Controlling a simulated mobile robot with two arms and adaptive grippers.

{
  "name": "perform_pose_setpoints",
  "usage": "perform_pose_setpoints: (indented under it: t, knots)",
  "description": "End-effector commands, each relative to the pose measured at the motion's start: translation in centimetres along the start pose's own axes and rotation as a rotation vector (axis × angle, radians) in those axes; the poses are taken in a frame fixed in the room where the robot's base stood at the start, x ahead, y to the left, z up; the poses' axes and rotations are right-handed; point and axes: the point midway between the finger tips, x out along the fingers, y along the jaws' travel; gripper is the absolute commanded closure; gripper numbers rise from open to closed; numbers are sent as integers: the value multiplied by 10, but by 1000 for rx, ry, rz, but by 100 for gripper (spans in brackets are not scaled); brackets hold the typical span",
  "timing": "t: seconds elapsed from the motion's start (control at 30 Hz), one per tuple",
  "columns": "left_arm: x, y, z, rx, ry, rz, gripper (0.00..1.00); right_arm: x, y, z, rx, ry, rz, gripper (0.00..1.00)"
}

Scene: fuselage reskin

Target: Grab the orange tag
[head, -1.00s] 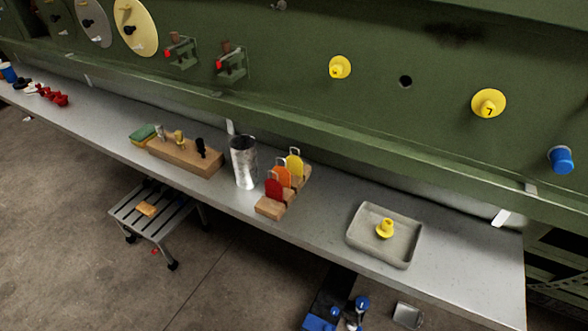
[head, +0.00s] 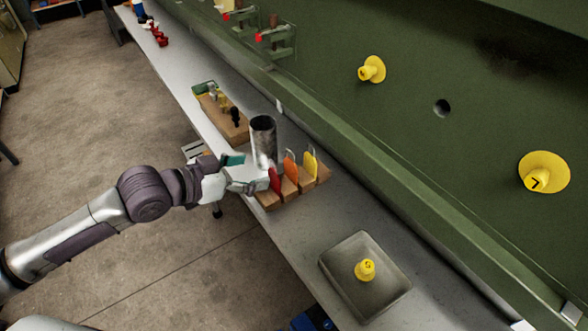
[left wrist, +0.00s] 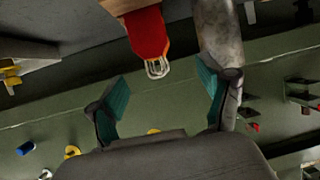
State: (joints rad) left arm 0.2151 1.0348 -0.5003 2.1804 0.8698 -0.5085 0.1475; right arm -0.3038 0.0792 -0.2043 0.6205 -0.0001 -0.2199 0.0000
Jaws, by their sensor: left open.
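The orange tag (head: 289,167) stands upright in a wooden rack (head: 290,191), between a red tag (head: 275,180) and a yellow tag (head: 310,162). My left gripper (head: 250,173) is at the near, red end of the rack, just left of the red tag. In the left wrist view, my left gripper (left wrist: 162,97) is open, with its teal pads apart and nothing between them. The red tag (left wrist: 147,32) is in front of the fingers there, with a thin orange edge behind it; most of the orange tag is hidden. My right gripper is not in view.
A metal cup (head: 263,138) stands close behind the gripper, beside the rack. A grey tray (head: 335,255) with a yellow plug (head: 365,270) is nearer on the bench. A green fuselage panel (head: 420,150) rises along the right. Bare bench lies between rack and tray.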

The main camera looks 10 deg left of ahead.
Motion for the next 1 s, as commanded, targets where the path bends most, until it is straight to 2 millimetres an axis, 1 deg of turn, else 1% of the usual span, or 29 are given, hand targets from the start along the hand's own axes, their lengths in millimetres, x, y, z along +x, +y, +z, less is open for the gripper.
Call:
perform_pose_setpoints:
  t: [0.03,0.1,0.23,0.3,0.47,0.67,0.7,0.8,1.0]
  knots:
    - [11,1,-5,-5,8,2,21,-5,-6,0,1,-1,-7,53]
    - [26,0,-5,-4,7,1,21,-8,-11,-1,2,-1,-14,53]
    - [47,0,-3,-2,4,0,21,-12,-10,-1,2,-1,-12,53]
    - [54,0,-2,-1,4,-1,21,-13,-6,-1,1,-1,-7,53]
    - [63,1,-1,0,2,0,21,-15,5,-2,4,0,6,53]
    - [91,5,-1,-3,3,1,21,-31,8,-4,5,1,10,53]
    - [97,5,0,-2,4,0,21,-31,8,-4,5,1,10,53]
    - [108,5,1,0,2,-1,21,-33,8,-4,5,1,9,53]
    - [112,4,3,2,2,-2,21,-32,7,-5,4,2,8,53]
